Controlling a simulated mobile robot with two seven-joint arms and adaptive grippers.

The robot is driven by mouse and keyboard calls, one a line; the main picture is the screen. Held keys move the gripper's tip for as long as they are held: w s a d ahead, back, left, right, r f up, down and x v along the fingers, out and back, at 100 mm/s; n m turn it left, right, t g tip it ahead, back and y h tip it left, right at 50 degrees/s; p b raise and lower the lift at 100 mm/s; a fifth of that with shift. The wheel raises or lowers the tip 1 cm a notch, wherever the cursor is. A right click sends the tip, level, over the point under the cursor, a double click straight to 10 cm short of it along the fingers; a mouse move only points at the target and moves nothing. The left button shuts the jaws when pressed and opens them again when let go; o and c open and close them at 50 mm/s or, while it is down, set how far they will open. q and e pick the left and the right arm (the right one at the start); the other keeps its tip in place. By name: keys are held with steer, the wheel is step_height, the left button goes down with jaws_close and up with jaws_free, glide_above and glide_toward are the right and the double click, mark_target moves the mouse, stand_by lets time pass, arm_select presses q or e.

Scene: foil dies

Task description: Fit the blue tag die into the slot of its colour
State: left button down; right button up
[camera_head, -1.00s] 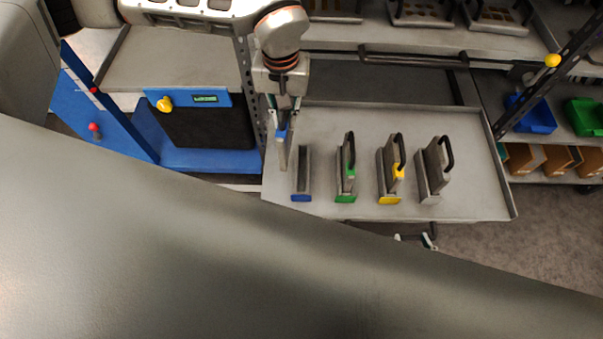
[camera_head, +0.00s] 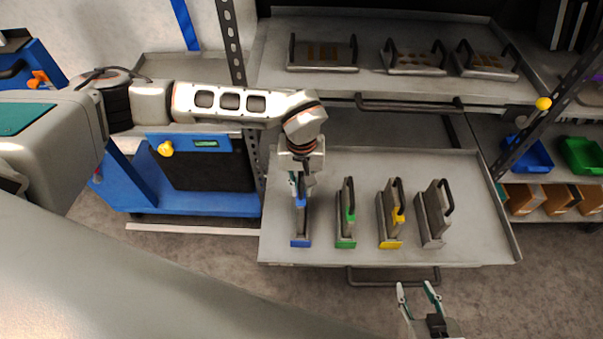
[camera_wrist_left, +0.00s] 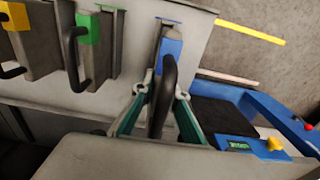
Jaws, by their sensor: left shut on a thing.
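The blue tag die (camera_head: 300,216) stands upright in line with the blue-fronted slot (camera_head: 301,243), at the left end of a row on the grey tray. My left gripper (camera_head: 298,186) is above it, shut on its black handle. The left wrist view shows the fingers (camera_wrist_left: 164,92) on both sides of the handle, with the blue tag (camera_wrist_left: 172,46) just beyond. Whether the die is fully down in the slot I cannot tell; the gripper and die hide most of the slot. My right gripper (camera_head: 420,289) is open and empty in front of the tray.
Green (camera_head: 346,213), yellow (camera_head: 391,215) and grey (camera_head: 433,213) dies stand in their slots to the right. The tray (camera_head: 480,222) has a low rim and a front handle. A shelf (camera_head: 375,85) with several plates is behind. The tray's right side is clear.

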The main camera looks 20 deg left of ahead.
mark_target(301, 173)
arm_select(q)
steer(key=shift+w+f+b, duration=0.1)
steer(key=shift+f+b, duration=0.2)
steer(key=shift+f, duration=3.1)
steer(key=c, duration=2.4)
jaws_free()
steer(key=shift+f, duration=0.15)
steer(key=o, duration=0.4)
steer(key=shift+r, duration=0.35)
step_height(301, 173, up, 11)
steer(key=shift+r+p, duration=0.2)
steer(key=shift+p, duration=0.3)
steer(key=shift+r, duration=0.1)
